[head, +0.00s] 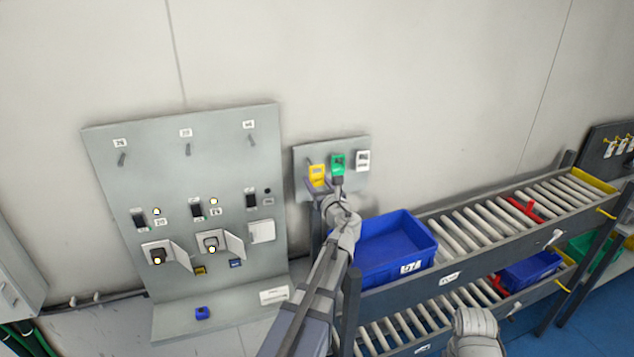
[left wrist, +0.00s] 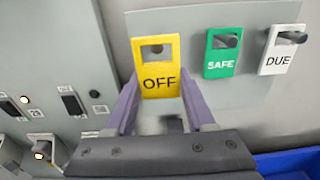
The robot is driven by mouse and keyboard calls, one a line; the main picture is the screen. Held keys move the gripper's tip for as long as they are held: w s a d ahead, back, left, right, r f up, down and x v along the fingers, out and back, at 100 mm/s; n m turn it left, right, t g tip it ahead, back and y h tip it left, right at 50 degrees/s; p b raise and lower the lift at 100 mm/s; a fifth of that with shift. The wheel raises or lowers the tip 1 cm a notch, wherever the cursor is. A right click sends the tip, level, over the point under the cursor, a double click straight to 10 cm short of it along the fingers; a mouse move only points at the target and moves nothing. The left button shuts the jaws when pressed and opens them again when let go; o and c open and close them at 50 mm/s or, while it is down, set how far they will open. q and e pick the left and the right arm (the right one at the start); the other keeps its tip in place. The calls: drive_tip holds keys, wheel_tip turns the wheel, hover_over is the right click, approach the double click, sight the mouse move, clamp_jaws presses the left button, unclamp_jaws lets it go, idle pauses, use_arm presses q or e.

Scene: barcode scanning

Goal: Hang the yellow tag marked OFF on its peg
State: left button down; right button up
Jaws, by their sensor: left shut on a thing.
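The yellow tag marked OFF (left wrist: 158,75) is upright in the left wrist view, face toward the camera, its square hole at the top. My left gripper (left wrist: 155,92) is shut on it, with a purple finger at each side edge. In the head view the yellow tag (head: 317,173) and my left gripper (head: 318,184) are at the left part of a small grey peg board (head: 350,188). A dark shape shows in the tag's hole; I cannot tell whether the peg passes through it. My right gripper is not in view.
A green SAFE tag (left wrist: 222,55) and a white DUE tag (left wrist: 281,52) hang on pegs to the right. A larger grey panel (head: 190,125) stands to the left. A blue bin (head: 428,242) sits on the roller rack to the right.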

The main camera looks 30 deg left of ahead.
sight(308, 169)
use_arm(q)
drive_tip(key=shift+x, duration=2.15)
idle(0.6)
drive_tip(key=shift+f, duration=0.15)
idle(0.8)
drive_tip(key=shift+c, duration=0.8)
unclamp_jaws()
drive_tip(key=shift+d, duration=0.1)
drive_tip(key=shift+v, duration=5)
